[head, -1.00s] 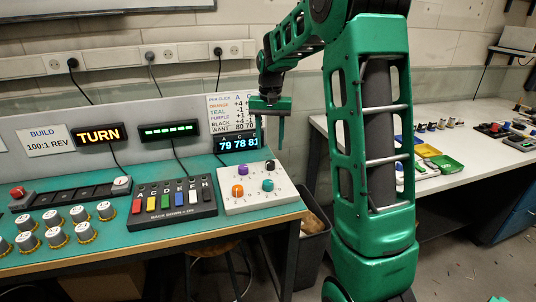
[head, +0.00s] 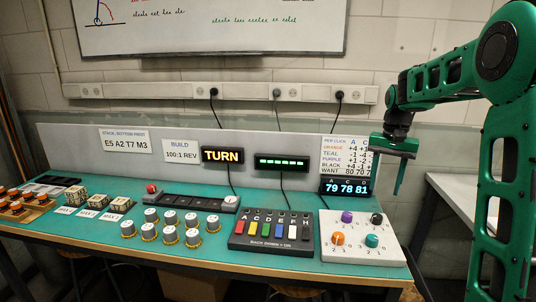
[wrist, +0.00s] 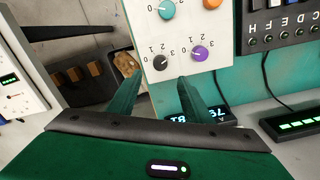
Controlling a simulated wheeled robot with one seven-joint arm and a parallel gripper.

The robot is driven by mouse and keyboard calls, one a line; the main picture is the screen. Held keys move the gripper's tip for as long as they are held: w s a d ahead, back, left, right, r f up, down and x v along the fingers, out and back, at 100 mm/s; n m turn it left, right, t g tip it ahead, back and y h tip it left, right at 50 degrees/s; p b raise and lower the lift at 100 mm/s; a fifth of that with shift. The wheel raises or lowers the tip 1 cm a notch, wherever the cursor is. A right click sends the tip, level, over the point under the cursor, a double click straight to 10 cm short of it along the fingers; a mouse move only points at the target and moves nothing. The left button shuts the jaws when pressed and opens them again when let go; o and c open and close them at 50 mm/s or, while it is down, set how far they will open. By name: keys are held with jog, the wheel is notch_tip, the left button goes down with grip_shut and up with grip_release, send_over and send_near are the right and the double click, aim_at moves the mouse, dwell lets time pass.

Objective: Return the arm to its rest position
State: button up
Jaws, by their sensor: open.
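My green arm stands at the right of the head view, its forearm bent over toward the bench. My gripper (head: 398,188) hangs with its fingers down beside the right end of the bench's back panel, apart from everything. In the wrist view its two green fingers (wrist: 156,88) are spread, with nothing between them. The white knob box (head: 385,254) lies below and to the left of the gripper in the head view. It carries orange, purple, teal and black knobs. The small display (head: 345,188) above it reads 79 78 81.
The teal bench (head: 275,262) also holds a black key box (head: 270,243), several white-topped knobs (head: 170,234) and a switch strip (head: 193,199). A TURN sign (head: 222,155) stands behind. A white table (head: 447,195) is partly hidden behind my arm.

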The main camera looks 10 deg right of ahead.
jog(key=s+a+f, duration=0.2)
jog(key=s, duration=1.6)
jog(key=s+a+f+n, duration=0.1)
jog(key=s+a+f, duration=0.1)
jog(key=s, duration=1.6)
jog(key=shift+a+f, duration=0.15)
jog(key=shift+f, duration=0.65)
jog(key=shift+w+f, duration=0.25)
jog(key=shift+w, duration=0.4)
